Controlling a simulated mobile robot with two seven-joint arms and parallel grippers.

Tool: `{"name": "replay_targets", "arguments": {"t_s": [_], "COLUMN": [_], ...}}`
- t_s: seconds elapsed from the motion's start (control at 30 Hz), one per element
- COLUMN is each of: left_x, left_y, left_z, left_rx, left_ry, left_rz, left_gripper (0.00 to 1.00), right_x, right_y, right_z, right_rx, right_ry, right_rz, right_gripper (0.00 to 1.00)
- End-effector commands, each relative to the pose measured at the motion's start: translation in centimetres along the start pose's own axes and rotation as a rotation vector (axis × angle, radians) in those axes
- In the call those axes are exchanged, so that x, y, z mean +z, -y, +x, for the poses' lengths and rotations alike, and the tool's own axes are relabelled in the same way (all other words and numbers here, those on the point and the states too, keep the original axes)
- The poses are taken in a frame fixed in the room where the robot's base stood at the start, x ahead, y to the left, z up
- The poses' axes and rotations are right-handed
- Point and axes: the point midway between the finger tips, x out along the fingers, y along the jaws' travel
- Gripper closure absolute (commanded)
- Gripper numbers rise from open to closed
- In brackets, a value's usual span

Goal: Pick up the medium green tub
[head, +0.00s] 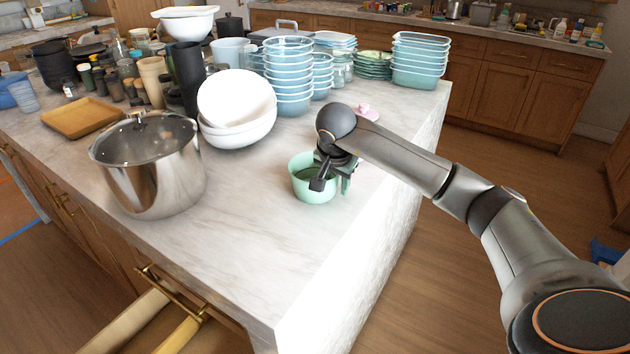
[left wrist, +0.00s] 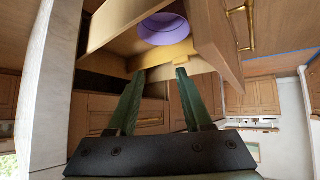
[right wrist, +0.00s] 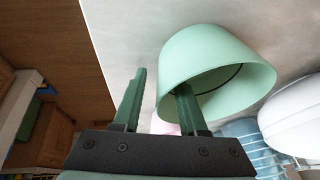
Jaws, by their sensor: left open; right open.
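The medium green tub (head: 312,190) stands upright on the marble island top near its right edge. It also shows large in the right wrist view (right wrist: 218,62). My right gripper (head: 335,180) is open at the tub's right side. In the right wrist view my right gripper (right wrist: 160,82) has one finger reaching inside the tub and the other outside, so the rim lies between them. Contact with the wall cannot be told. My left gripper (left wrist: 160,74) is open and empty in front of an open drawer, out of the head view.
A steel pot (head: 150,170) and white bowls (head: 237,108) stand left of the tub. Stacked blue tubs (head: 289,75) and a small pink thing (head: 367,111) are behind. The open drawer (head: 160,320) holds a purple bowl (left wrist: 164,28). The front counter is clear.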

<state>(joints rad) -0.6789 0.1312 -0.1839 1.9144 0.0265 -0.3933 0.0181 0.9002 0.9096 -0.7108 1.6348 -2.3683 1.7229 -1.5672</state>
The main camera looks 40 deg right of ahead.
Motion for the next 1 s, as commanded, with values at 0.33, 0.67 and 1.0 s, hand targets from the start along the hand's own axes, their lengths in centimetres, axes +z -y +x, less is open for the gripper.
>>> {"name": "replay_targets", "arguments": {"t_s": [0.33, 0.67, 1.0], "left_x": [-0.01, 0.00, 0.01], "left_y": [0.01, 0.01, 0.01], "left_z": [0.01, 0.01, 0.01], "left_rx": [0.000, 0.000, 0.000], "left_ry": [0.000, 0.000, 0.001], "left_rz": [0.000, 0.001, 0.001], "left_gripper": [0.50, 0.50, 0.50], "right_x": [0.00, -0.01, 0.00], "right_y": [0.02, 0.01, 0.00], "right_z": [-0.07, -0.08, -0.07], "right_rx": [0.000, 0.000, 0.000], "right_ry": [0.000, 0.000, 0.000], "right_rz": [0.000, 0.000, 0.000], "right_gripper": [0.86, 1.00, 1.00]}}
